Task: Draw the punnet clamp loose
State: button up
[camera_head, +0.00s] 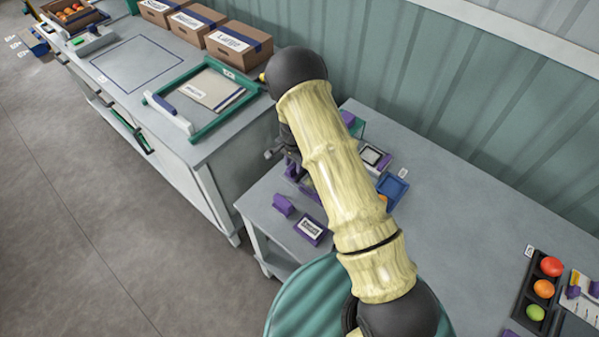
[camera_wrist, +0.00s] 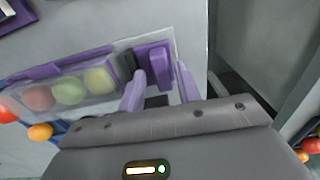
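In the wrist view, the clear punnet (camera_wrist: 62,95) has a purple rim and holds several red and green tomatoes. A purple block (camera_wrist: 153,58), which looks like the clamp, is at its right end, beside a dark piece. My gripper (camera_wrist: 160,72) has two lavender fingers, one near each side of the block. They stand apart, with a gap showing at the right finger; I cannot tell whether the left one touches. In the head view, my arm covers most of the punnet and clamp, and the gripper is largely hidden.
Near my arm in the head view lie a loose purple block (camera_head: 283,205), a labelled purple box (camera_head: 310,229) and a blue tray (camera_head: 393,190). A black tomato tray (camera_head: 524,300) is at the right. The table between is clear. A higher bench (camera_head: 215,143) stands left.

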jog(key=f, duration=0.1)
jog(key=s+f, duration=0.1)
jog(key=shift+s+d+f+g, duration=0.2)
jog(key=shift+f+g, duration=0.1)
jog(key=shift+w+a, duration=0.15)
jog(key=shift+w, duration=0.05)
jog(key=shift+r, duration=0.35)
jog(key=shift+w+r+p, duration=0.2)
jog(key=shift+r+p, duration=0.35)
jog(key=shift+p, duration=0.1)
jog(key=shift+w+r+p, duration=0.15)
jog(key=shift+r+p, duration=0.4)
jog(key=shift+p, duration=0.05)
jog(key=shift+w+r+p, duration=0.1)
jog(key=shift+r+p, duration=0.35)
jog(key=shift+r, duration=0.45)
jog(key=shift+r, duration=0.1)
